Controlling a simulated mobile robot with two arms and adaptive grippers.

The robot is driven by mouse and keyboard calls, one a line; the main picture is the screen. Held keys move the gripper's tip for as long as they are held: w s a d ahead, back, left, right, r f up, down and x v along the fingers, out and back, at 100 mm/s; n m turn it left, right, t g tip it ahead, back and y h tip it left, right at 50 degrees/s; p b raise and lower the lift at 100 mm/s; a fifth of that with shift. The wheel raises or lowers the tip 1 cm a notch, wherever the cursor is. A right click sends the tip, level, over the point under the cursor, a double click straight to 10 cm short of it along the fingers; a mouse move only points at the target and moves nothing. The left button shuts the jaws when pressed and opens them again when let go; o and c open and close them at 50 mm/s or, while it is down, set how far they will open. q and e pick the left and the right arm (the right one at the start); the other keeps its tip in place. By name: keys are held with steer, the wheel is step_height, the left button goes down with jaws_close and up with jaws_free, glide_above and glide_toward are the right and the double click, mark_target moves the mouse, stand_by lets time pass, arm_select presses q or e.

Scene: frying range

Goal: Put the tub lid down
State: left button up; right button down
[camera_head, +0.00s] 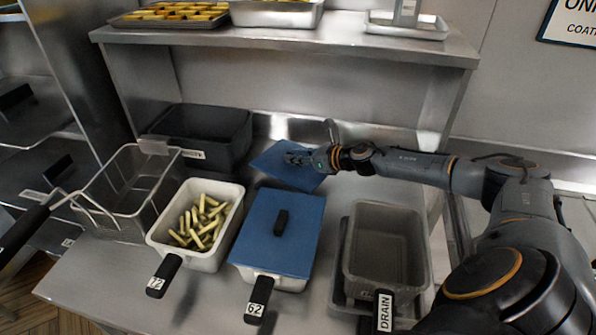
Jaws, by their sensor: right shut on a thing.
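My right gripper (298,158) is shut on a blue tub lid (283,176) near the back of the steel counter, behind the tubs. The gripper hides part of the lid. I cannot tell whether the lid touches the counter. A white tub (160,236) with the tag 72 is uncovered and holds yellow-green sticks (201,221). To its right, another white tub (268,280) with the tag 62 is covered by a second blue lid (276,235) with a black knob. My left gripper is not in view.
A wire fry basket (130,190) stands at the left, and a dark bin (205,140) is behind tub 72. A grey drain pan (386,245) is at the right. A steel shelf (290,38) with trays hangs above the back. Some counter (335,195) is bare between the held lid and the drain pan.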

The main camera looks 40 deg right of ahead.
mark_target(298, 166)
steer(key=f, duration=0.3)
steer(key=shift+d, duration=0.25)
steer(key=shift+f, duration=0.35)
steer(key=shift+f, duration=0.1)
steer(key=c, duration=1.3)
jaws_free()
steer(key=shift+o, duration=0.2)
